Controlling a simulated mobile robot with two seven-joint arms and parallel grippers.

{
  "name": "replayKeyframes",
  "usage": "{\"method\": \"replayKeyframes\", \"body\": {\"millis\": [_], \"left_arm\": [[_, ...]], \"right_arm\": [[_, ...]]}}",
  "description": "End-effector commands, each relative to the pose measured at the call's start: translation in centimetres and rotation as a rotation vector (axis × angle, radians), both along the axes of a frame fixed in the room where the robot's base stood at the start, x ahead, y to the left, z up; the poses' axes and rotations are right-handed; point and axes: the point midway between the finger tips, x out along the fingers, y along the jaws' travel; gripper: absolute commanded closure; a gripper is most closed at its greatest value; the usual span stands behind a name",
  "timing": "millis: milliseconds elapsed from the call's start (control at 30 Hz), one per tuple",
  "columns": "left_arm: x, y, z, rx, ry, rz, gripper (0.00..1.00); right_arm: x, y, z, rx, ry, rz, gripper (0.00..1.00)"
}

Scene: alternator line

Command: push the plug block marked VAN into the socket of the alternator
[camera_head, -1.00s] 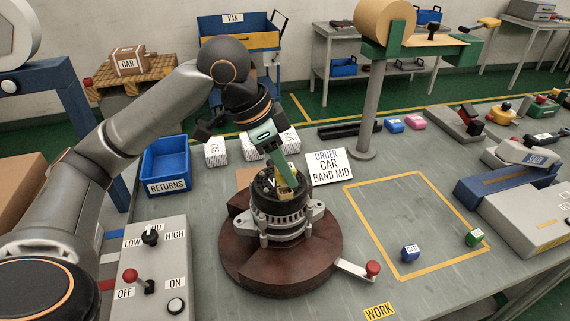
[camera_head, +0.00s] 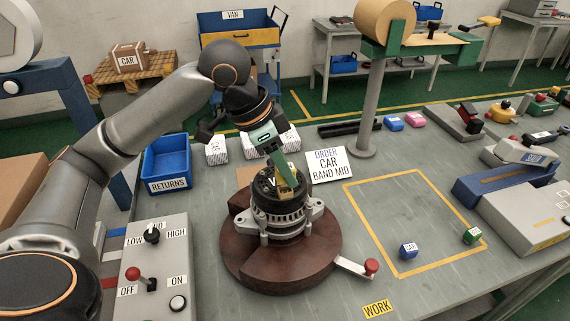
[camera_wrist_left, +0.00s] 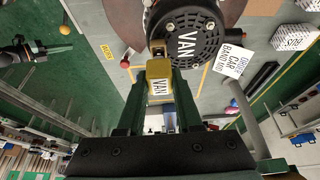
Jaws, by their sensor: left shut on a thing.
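The alternator (camera_head: 283,218) stands upright on a dark red round turntable (camera_head: 245,262). Its black top, marked VAN, shows in the left wrist view (camera_wrist_left: 190,40). My left gripper (camera_head: 284,170) comes down from above and is shut on the yellow plug block marked VAN (camera_wrist_left: 160,88). The block (camera_head: 284,191) is at the rim of the alternator's top, its front end close to or touching the socket. The fingers hide part of it; I cannot tell how deep it sits. What looks like my right gripper (camera_wrist_left: 45,49) is small at the left edge of the left wrist view.
A blue block marked CAR (camera_head: 408,250) and a green block (camera_head: 472,235) lie at the yellow-framed area (camera_head: 377,235). The turntable's red-knobbed handle (camera_head: 371,266) sticks out right. An order card (camera_head: 327,165), blue returns bin (camera_head: 167,165) and control box (camera_head: 157,270) stand around.

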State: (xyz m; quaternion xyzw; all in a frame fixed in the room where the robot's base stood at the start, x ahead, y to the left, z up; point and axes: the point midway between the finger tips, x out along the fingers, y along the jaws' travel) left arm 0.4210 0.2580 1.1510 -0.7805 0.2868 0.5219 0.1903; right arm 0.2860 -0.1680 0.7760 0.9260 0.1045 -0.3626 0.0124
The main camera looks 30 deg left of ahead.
Motion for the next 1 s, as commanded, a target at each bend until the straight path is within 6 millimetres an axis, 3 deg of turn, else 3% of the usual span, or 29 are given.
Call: {"method": "replayKeyframes", "body": {"millis": [1000], "left_arm": [[0.0, 0.0, -1.6, 0.001, 0.001, -0.001, 1.00]], "right_arm": [[0.0, 0.0, -0.6, 0.000, 0.000, 0.000, 1.00]]}}
